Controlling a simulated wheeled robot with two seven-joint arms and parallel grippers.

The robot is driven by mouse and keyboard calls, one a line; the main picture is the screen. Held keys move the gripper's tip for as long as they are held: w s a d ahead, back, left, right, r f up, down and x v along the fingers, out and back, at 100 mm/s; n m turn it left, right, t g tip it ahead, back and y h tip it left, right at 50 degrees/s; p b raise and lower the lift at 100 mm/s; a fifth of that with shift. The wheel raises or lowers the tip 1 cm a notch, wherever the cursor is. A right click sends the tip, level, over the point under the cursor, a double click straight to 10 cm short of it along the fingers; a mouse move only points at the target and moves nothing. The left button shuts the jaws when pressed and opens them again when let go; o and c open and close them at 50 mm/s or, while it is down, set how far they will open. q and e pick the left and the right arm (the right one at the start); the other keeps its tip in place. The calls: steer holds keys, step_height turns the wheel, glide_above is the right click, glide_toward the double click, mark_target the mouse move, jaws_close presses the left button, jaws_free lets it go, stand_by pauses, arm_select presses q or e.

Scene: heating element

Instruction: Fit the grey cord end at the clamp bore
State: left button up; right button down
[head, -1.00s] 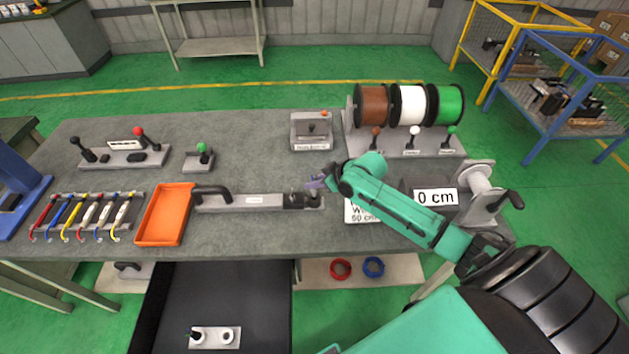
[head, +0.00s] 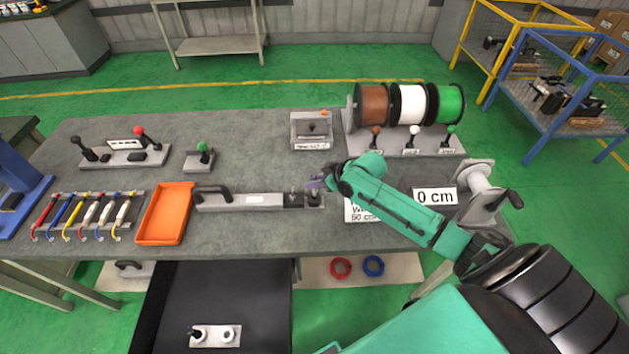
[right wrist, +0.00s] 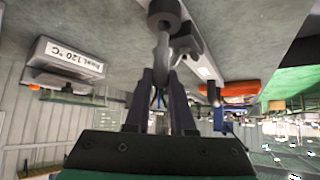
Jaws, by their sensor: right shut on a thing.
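A long grey clamp fixture (head: 250,201) with a black handle lies on the workbench, and its dark block with small upright posts (head: 303,199) is at its right end. My right gripper (head: 316,184) is just above and right of that block. In the right wrist view my right gripper (right wrist: 162,76) is shut on a pale grey rounded piece (right wrist: 162,47), which I take for the grey cord end. A dark round part (right wrist: 164,10) lies beyond it. Whether the piece touches the clamp bore cannot be told; the bore itself is not clear. My left gripper is not in view.
An orange tray (head: 165,214) stands left of the fixture. A small grey box (head: 311,130) with a label is behind it. Brown, white and green spools (head: 408,104) stand at the back right. A length display reading 0 cm (head: 436,197) is right of my forearm.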

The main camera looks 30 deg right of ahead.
mark_target(314, 190)
steer(key=shift+r, duration=0.1)
steer(key=shift+f+b, duration=1.15)
steer(key=shift+f, duration=0.75)
steer(key=c, duration=0.7)
jaws_free()
steer(key=p+v, duration=0.1)
steer(key=v, duration=1.3)
steer(key=shift+s+d+r, duration=0.15)
steer(key=shift+s+r, duration=0.05)
steer(key=shift+r, duration=0.05)
